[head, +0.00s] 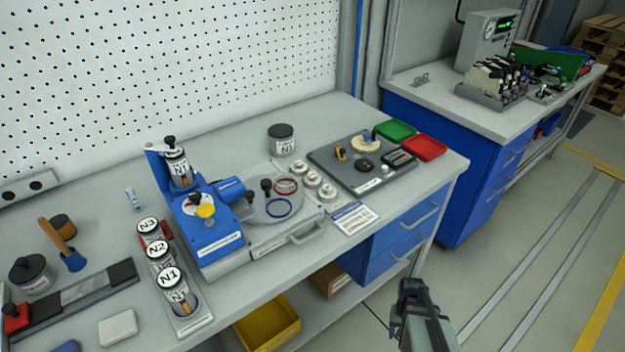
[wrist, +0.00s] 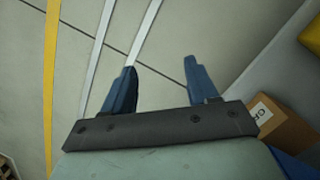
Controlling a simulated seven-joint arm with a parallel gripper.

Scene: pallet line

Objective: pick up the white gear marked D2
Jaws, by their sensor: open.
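Three small white round parts stand in a diagonal row on the bench in the head view: a far one (head: 298,169), a middle one (head: 313,180) and a near one (head: 327,192). They may be gears, but their marks are too small to read, so I cannot tell which is D2. A cream disc (head: 365,145) lies on a dark grey tray (head: 340,178) to their right. My gripper (head: 412,286) is in front of the bench, above the floor, well apart from these parts. In the wrist view my gripper (wrist: 160,66) has its two blue fingers spread, with only floor between them.
A blue machine (head: 205,232) and a holder of canisters N1, N2, N3 (head: 172,290) stand left of the parts. Green (head: 396,131) and red (head: 425,147) trays lie behind right. A yellow bin (head: 268,322) and cardboard box (wrist: 282,130) are below the bench.

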